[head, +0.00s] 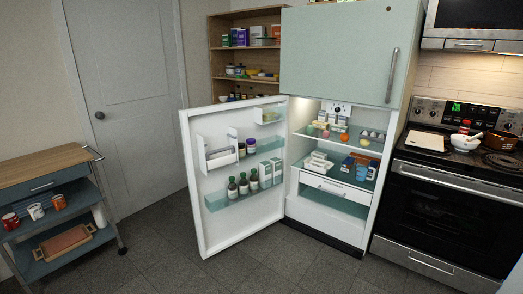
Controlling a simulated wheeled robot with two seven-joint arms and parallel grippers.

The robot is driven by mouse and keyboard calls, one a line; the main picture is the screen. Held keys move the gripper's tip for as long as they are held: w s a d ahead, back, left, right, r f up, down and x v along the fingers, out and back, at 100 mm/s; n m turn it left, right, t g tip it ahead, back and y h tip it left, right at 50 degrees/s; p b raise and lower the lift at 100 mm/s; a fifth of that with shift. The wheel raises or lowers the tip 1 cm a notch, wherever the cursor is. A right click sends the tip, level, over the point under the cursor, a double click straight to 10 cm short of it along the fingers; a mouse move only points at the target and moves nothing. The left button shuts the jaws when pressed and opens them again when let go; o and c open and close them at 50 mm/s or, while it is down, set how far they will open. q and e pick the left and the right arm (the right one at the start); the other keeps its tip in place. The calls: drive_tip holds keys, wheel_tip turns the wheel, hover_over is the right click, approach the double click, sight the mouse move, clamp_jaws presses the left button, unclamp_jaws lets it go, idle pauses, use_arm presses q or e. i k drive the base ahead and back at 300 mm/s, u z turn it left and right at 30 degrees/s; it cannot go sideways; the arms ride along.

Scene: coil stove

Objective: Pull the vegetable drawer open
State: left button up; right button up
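The vegetable drawer (345,192) is a white box front with a horizontal handle. It is in the head view, inside the lower compartment of the pale green fridge, under the glass shelf that bears several food items. The drawer looks shut. The fridge door (222,222) stands wide open to the left, so the drawer front is in plain sight. Neither of my grippers shows in the head view.
The open door's shelves hold several bottles (243,183) and cartons. A stove (445,215) stands to the right of the fridge. A blue cart (50,215) with a wooden top is at the left. The grey floor in front is clear.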

sight(339, 191)
drive_tip(key=z, duration=0.4)
drive_tip(key=i, duration=2.55)
drive_tip(key=z, duration=1.5)
drive_tip(key=i, duration=0.65)
drive_tip(key=z, duration=0.1)
